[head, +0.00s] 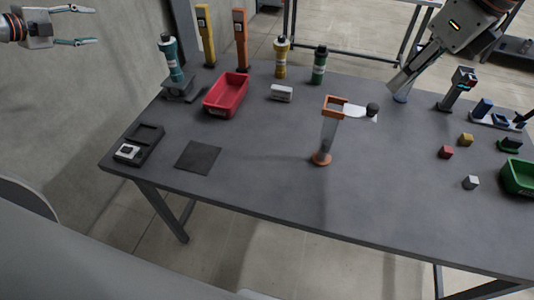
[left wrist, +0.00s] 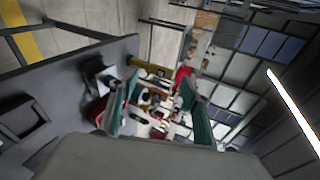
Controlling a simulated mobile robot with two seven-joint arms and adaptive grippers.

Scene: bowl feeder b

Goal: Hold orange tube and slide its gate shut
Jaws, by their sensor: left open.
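The orange tube (head: 328,135) stands upright on the table, a clear pipe with an orange base and an orange square collar at its top. My left gripper (head: 93,27) is open and empty at the upper left, beyond the table edge and far from the tube. In the left wrist view its two teal fingers (left wrist: 160,115) are spread apart. My right gripper (head: 401,85) is right of and behind the tube, apart from it; its fingers are hard to make out.
A red bin (head: 227,95), a teal bottle (head: 170,57), a yellow bottle (head: 281,58) and a green bottle (head: 319,65) stand at the back. A dark mat (head: 198,158) lies left. Small cubes and a green bin (head: 518,178) are right. The table front is clear.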

